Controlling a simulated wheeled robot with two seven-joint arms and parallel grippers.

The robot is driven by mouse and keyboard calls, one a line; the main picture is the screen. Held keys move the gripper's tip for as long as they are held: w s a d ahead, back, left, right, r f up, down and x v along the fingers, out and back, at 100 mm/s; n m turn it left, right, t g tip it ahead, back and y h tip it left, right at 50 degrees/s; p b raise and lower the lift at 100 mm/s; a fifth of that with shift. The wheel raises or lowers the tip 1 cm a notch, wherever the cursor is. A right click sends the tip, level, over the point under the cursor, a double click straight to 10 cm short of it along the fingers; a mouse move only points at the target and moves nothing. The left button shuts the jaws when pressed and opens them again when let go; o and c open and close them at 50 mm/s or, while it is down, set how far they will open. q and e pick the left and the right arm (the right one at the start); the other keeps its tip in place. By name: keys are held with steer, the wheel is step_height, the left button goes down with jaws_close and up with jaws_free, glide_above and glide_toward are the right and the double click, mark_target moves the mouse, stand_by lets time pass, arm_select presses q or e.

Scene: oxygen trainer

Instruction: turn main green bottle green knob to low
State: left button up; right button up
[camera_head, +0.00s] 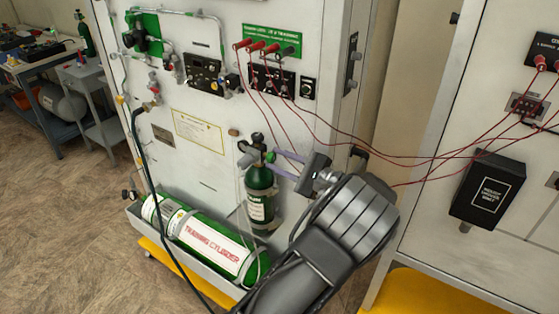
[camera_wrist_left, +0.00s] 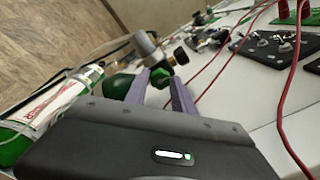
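A small upright green bottle (camera_head: 260,190) with a pale label hangs on the white panel, its metal valve and gauge on top. It shows as a dark green dome (camera_wrist_left: 119,87) in the left wrist view. Its green knob (camera_head: 270,157) faces my left gripper (camera_head: 279,162). In the left wrist view the green knob (camera_wrist_left: 161,79) sits between the two purple-grey fingertips of my left gripper (camera_wrist_left: 159,77). The fingers are apart, with small gaps seeming to show beside the knob. I cannot tell which way the knob is turned. My right gripper is not in view.
A large green training cylinder (camera_head: 212,248) lies in a grey tray below. Red cables (camera_head: 330,128) run from the panel to the right cabinet, passing close to my left gripper. A dark hose (camera_head: 152,195) hangs at the left. Open floor lies at the left.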

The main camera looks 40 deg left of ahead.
arm_select(q)
steer(key=o, duration=0.4)
steer(key=d+b, duration=0.1)
steer(key=d, duration=0.6)
steer(key=shift+d+b, duration=0.4)
